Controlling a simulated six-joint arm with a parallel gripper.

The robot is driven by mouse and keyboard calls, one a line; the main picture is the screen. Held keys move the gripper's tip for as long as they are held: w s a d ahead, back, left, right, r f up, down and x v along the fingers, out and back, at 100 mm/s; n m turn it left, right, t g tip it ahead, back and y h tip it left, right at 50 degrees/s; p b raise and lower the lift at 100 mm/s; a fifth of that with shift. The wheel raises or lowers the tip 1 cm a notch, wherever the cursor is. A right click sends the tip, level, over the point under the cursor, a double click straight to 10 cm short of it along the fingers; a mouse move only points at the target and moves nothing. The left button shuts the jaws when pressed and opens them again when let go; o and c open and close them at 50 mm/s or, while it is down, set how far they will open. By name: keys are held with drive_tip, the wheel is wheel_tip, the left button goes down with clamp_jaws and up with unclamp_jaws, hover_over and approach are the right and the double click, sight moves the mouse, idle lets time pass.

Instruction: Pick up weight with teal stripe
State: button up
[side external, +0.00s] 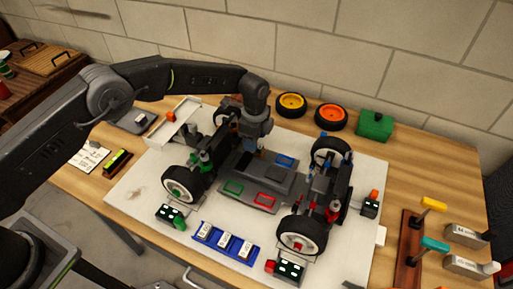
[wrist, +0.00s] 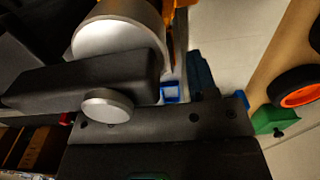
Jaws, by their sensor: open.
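My gripper (side external: 254,150) is over the middle of the race car chassis (side external: 262,180), between the wheels, in the side view. Its fingertips are small and partly hidden there, and it carries nothing that I can make out. Several small pale weights (side external: 225,243) with dark markings stand in a blue tray at the front of the white mat, well in front of my gripper. I cannot make out a teal stripe on any of them. The wrist view is mostly filled by dark and silver parts close to the camera; no weight is recognisable there.
The chassis has green (side external: 233,187), red (side external: 264,200) and blue (side external: 285,160) outlined slots. Wheels (side external: 302,235) stand around it. Yellow-rimmed (side external: 291,103) and orange-rimmed (side external: 331,115) tyres and a green box (side external: 375,124) lie behind. A teal-handled tool (side external: 435,244) is at right.

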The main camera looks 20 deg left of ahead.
wheel_tip(320, 180, down, 2)
clamp_jaws()
idle(0.6)
